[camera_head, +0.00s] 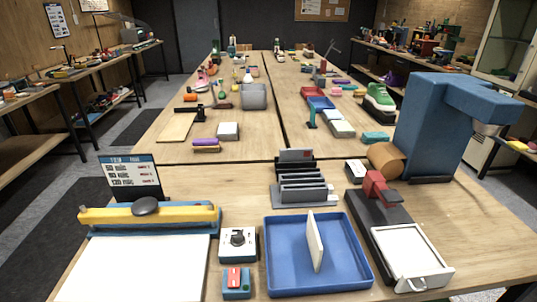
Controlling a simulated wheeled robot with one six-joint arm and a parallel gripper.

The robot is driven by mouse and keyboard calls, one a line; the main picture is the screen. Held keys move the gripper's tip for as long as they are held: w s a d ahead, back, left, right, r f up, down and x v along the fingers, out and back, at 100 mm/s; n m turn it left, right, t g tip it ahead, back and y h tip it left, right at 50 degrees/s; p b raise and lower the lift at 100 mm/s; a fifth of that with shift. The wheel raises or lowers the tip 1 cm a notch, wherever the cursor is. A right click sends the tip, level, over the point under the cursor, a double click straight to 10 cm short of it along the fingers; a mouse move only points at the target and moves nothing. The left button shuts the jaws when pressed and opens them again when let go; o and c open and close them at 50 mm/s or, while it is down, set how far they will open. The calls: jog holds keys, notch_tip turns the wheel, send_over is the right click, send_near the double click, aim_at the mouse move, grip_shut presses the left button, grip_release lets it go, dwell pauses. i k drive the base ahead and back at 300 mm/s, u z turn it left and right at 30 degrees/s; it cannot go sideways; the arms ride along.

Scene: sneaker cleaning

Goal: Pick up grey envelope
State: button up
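A desk rack (303,197) with several upright dark dividers stands on the near table, behind the blue tray. A thin cream panel (315,240) stands on edge in the blue tray (276,277). My gripper is not in view.
A large blue machine (423,130) rises to the right of the rack, with a tan cylinder (386,158) beside it. A red and black device with a white tray (407,251) is at the right. A control box (238,243) and yellow-barred board (135,270) are at the left.

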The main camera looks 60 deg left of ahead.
aim_at(301, 153)
jog(key=u, duration=1.05)
jog(key=i, duration=0.95)
jog(key=u, duration=0.95)
